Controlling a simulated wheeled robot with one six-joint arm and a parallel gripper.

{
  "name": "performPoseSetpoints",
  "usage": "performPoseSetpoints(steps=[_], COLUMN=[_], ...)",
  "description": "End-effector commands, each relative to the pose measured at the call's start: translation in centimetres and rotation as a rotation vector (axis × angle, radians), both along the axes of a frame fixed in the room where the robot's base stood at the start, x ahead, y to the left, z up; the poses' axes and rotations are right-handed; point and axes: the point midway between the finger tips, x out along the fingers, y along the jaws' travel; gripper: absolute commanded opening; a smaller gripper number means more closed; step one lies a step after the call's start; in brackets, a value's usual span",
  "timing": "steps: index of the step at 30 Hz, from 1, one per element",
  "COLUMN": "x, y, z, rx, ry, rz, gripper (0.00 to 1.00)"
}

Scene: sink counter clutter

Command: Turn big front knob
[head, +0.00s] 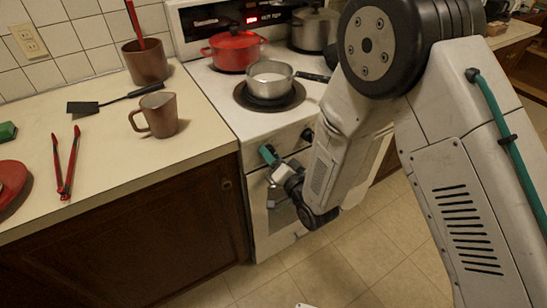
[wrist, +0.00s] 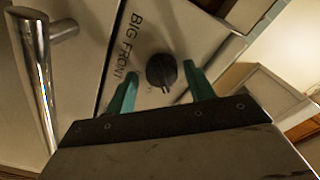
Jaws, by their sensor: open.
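The big front knob (wrist: 161,71) is round and black, on the light stove panel beside the printed words "BIG FRONT" in the wrist view. My gripper (wrist: 160,74) has its two teal fingers apart, one on each side of the knob. A gap shows between the knob and the fingers, so they are not closed on it. In the head view my gripper (head: 268,155) is at the left end of the white stove's front panel (head: 285,136), where the fingers hide the knob. Another dark knob (head: 307,135) shows further right on this panel.
A metal oven handle (wrist: 40,75) is close by in the wrist view. On the stovetop are a steel saucepan (head: 270,78), a red pot (head: 234,50) and a grey pot (head: 315,28). A brown mug (head: 157,116) and red tongs (head: 68,165) are on the left counter.

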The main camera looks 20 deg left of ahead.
Motion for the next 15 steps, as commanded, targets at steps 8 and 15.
performPoseSetpoints(steps=[8, 15], x=[0.01, 0.01], y=[0.23, 0.27], z=[0.34, 0.38], rx=[0.005, -0.064], ry=[-0.007, -0.091], rz=[0.003, 0.004], gripper=[0.59, 0.59])
